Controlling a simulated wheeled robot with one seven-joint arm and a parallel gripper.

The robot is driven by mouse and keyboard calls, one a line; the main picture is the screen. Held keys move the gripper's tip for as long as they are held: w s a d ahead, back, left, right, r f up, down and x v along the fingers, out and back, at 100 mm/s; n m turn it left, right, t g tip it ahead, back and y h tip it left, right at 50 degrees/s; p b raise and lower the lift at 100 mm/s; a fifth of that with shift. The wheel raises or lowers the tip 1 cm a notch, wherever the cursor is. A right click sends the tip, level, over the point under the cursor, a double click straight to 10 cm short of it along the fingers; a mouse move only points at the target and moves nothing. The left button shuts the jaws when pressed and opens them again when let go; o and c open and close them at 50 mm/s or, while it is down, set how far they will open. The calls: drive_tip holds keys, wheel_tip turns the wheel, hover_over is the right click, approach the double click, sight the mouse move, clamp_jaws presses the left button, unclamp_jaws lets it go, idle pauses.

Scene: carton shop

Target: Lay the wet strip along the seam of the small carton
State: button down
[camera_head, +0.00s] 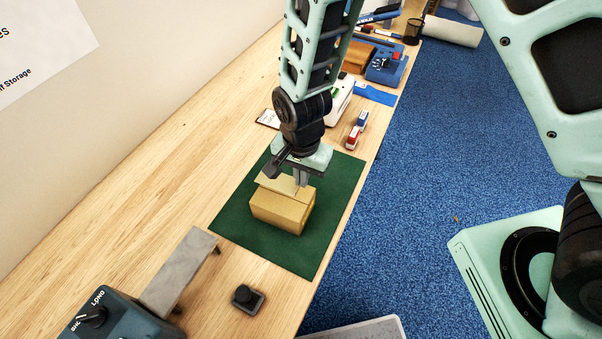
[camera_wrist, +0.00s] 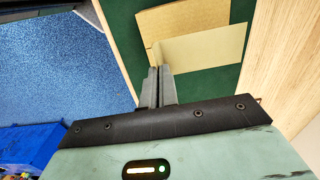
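The small carton (camera_head: 282,210) is a tan box on a green mat (camera_head: 318,248); its brown surface (camera_wrist: 182,20) shows in the wrist view. A paler tan piece, seemingly the wet strip (camera_head: 272,184), extends left from my fingertips at the carton's far upper edge. In the wrist view the strip (camera_wrist: 203,48) extends right from the fingertips and overlaps the carton. My gripper (camera_head: 301,180) points down at the carton. Its fingers (camera_wrist: 160,72) are close together, seemingly on the strip's near end. The seam and any contact between strip and carton are unclear.
A dispenser (camera_head: 120,318) with a grey plate (camera_head: 180,272) stands at the near left, beside a small black knob block (camera_head: 247,297). Small red-and-white items (camera_head: 355,132), a blue device (camera_head: 386,66) and a pen cup (camera_head: 413,30) stand farther back. The left tabletop is clear.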

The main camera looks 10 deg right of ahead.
sight(301, 198)
drive_tip(key=shift+f+b, duration=1.65)
drive_tip(key=shift+f, duration=0.85)
drive_tip(key=shift+f, duration=0.1)
drive_tip(key=c, duration=1.6)
unclamp_jaws()
drive_tip(key=shift+r+p, duration=2.55)
drive_tip(key=shift+r, duration=0.5)
